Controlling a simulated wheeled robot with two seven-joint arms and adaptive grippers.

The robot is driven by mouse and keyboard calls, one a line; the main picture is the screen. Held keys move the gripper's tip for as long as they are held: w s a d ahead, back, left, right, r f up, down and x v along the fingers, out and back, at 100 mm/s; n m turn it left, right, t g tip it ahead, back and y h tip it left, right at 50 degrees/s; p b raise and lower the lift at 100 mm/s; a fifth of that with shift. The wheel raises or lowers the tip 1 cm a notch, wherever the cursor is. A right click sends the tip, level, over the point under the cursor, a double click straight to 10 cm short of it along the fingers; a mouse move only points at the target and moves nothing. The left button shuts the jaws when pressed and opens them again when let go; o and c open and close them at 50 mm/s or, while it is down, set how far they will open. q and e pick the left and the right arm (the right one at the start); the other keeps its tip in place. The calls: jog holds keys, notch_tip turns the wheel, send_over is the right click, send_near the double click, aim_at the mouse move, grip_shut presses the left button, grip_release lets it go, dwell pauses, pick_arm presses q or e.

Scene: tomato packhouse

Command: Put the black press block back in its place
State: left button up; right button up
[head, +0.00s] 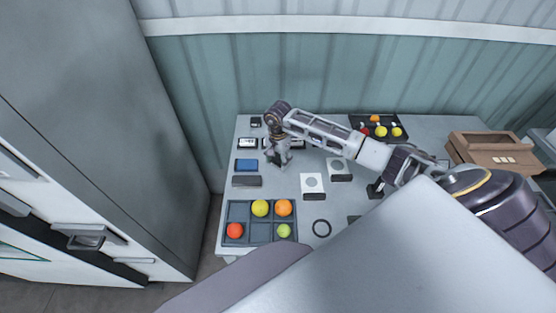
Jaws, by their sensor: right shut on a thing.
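My right gripper (278,156) points down over the left part of the grey table, at the end of the arm that reaches in from the right. It is shut on a small dark block (274,159), which looks like the black press block. The fingers hide much of it, and I cannot tell whether it touches the table. My left gripper is not in view.
A divided tray (250,239) with several tomatoes stands at the front left. A brown box (488,153) stands at the right.

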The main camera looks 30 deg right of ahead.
jog(key=shift+f+b, duration=0.35)
jog(key=shift+b, duration=0.05)
jog(key=o, duration=0.9)
jog(key=shift+c, duration=1.4)
jog(key=shift+r, duration=0.15)
jog(key=shift+r+p, duration=1.65)
jog(key=shift+r, duration=1.7)
jog(key=shift+s+f, duration=0.1)
